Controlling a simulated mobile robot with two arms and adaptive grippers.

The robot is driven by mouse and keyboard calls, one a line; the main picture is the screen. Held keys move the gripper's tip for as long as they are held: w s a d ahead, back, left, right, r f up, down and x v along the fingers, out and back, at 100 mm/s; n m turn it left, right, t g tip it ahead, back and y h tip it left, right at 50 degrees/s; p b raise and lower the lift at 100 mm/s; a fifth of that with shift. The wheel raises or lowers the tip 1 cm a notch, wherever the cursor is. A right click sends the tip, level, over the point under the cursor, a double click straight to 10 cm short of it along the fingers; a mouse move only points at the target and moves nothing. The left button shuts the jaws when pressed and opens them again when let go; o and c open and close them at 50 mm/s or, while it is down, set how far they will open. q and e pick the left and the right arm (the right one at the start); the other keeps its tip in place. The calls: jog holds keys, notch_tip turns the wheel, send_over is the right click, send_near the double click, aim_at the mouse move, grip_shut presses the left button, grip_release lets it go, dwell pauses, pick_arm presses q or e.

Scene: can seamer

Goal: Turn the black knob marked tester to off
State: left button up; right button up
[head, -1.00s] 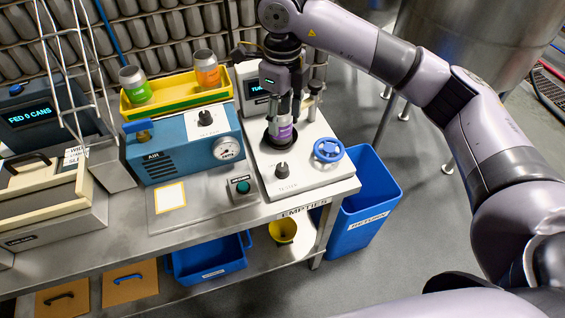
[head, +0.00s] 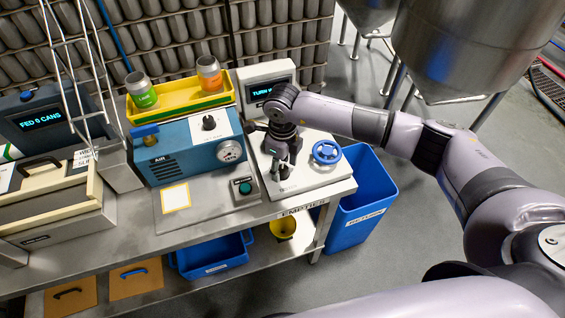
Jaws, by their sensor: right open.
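The tester is a pale machine with a white base plate (head: 310,180) at the right end of the bench. Its display (head: 262,89) is lit, with the text partly covered by my arm. My right gripper (head: 279,174) points down over the front of the base plate, where the tester's black knob stands. The gripper's fingers are apart. They hide the knob, so I cannot tell its setting or whether they touch it. The can on the tester is also hidden behind my gripper and wrist. My left gripper is not in view.
A blue handwheel (head: 326,152) stands just right of my gripper. The blue air unit (head: 180,158) with its own black knob (head: 208,123) is to the left, near a green button box (head: 243,188). A yellow tray (head: 180,102) holds two cans. A blue return bin (head: 362,205) stands beside the bench.

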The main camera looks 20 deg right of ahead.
jog(key=shift+f, duration=0.25)
jog(key=shift+c, duration=0.6)
grip_shut()
jog(key=shift+f+n+b, duration=0.1)
jog(key=shift+n+b, duration=0.2)
jog(key=shift+b, duration=0.35)
jog(key=n+b, duration=0.7)
jog(key=b, duration=0.3)
jog(key=shift+f+n+b, duration=0.15)
jog(key=shift+n+b, duration=0.15)
jog(key=shift+b, duration=0.1)
jog(key=shift+r+n+b, duration=0.25)
jog(key=shift+n+b, duration=0.75)
